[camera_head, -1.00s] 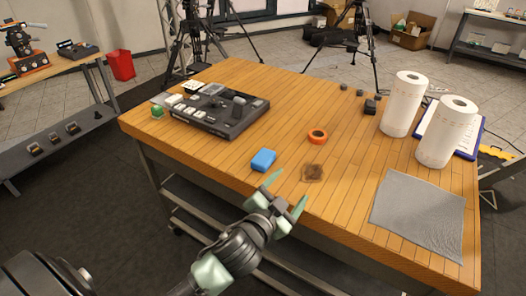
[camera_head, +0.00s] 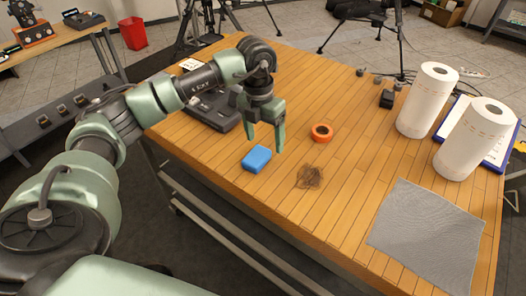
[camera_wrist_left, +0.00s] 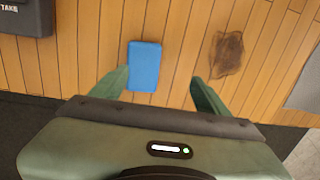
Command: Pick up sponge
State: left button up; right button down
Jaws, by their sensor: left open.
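The blue sponge (camera_head: 257,159) lies flat on the wooden table near its front edge. My left gripper (camera_head: 265,140) is open and empty, pointing down above the table, close to the sponge in the head view. In the left wrist view the sponge (camera_wrist_left: 144,66) shows ahead of and between the open fingers (camera_wrist_left: 160,88), nearer the left finger. No contact with the sponge is visible. My right gripper is not in view.
A dark brown stain (camera_head: 309,176) and an orange tape roll (camera_head: 321,132) are right of the sponge. A grey cloth (camera_head: 425,235) and paper towel rolls (camera_head: 427,100) are farther right. The table (camera_head: 345,205) is bare between stain and cloth.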

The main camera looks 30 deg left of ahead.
aim_at(257, 155)
pick_arm(q)
jog(key=shift+a+r+y, duration=0.15)
jog(key=shift+a+y, duration=0.05)
jog(key=shift+a, duration=0.4)
jog(key=shift+a+r+y, duration=0.15)
jog(key=shift+a+y, duration=0.05)
jog(key=shift+a, duration=0.4)
jog(key=shift+s+a+f+n, duration=0.15)
jog(key=shift+a+f+n, duration=0.05)
jog(key=shift+a+n, duration=0.1)
jog(key=f+p, duration=0.1)
jog(key=f, duration=0.1)
jog(key=f+p, duration=0.1)
jog(key=f, duration=0.1)
jog(key=f+p, duration=0.1)
jog(key=f, duration=0.1)
jog(key=shift+s+d+f, duration=0.15)
jog(key=shift+s+d, duration=0.05)
jog(key=shift+d, duration=0.2)
jog(key=shift+f, duration=0.4)
jog(key=c, duration=1.4)
jog(key=shift+r, duration=0.1)
